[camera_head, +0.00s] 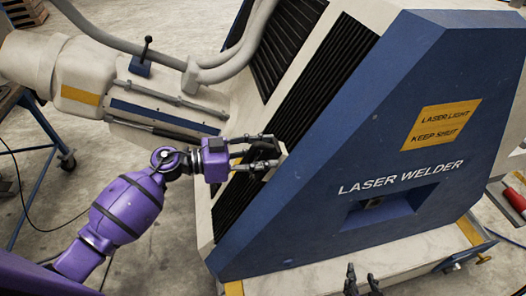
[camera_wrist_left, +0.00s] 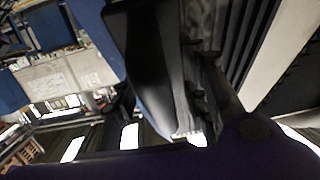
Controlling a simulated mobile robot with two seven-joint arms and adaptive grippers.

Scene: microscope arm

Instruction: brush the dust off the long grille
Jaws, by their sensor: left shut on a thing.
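The long grille (camera_head: 318,85) is a black slatted panel running diagonally down the pale side of the laser welder, beside its blue front. My left gripper (camera_head: 276,153) is in front of the grille's lower half. It is shut on a small pale thing, apparently a brush (camera_head: 281,149), mostly hidden by the fingers. I cannot tell whether the tips touch the slats. Dust is not clearly visible. My right gripper (camera_head: 362,282) is at the bottom edge, fingers apart, empty.
A second black grille (camera_head: 285,45) lies above the long one. The blue welder front (camera_head: 375,150) slopes to the right. A pale machine arm with grey hoses (camera_head: 150,90) extends left. A blue wheeled stand (camera_head: 45,125) is at far left, and a red-handled thing (camera_head: 514,198) at right.

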